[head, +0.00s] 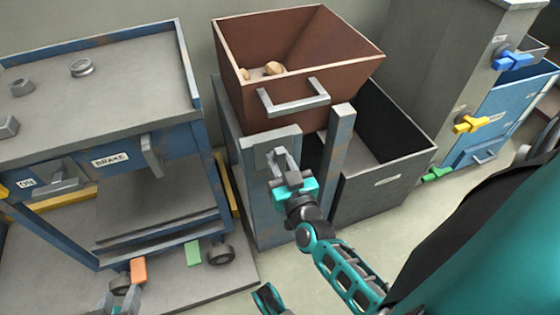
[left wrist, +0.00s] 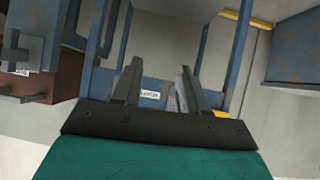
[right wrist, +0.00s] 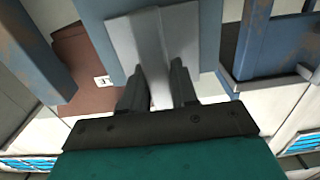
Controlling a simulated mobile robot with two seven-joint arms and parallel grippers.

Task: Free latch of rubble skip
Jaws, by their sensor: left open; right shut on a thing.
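The rubble skip (head: 300,50) is a rust-brown open hopper with a grey bar handle (head: 293,96) on its front, resting on a blue-grey stand. The grey latch (head: 273,155) is on the stand's front post, below the skip. My right gripper (head: 282,162) is shut on the latch's lever; in the right wrist view the fingers (right wrist: 157,88) close around the grey lever (right wrist: 150,40). My left gripper (head: 118,303) is at the bottom left, low by the blue cart; in the left wrist view its fingers (left wrist: 153,88) are apart with nothing between them.
A blue cart (head: 110,85) with a BRAKE label stands at the left. A grey cabinet with blue (head: 512,60), yellow (head: 470,124) and green (head: 437,175) handles is at the right. Lumps lie in the skip.

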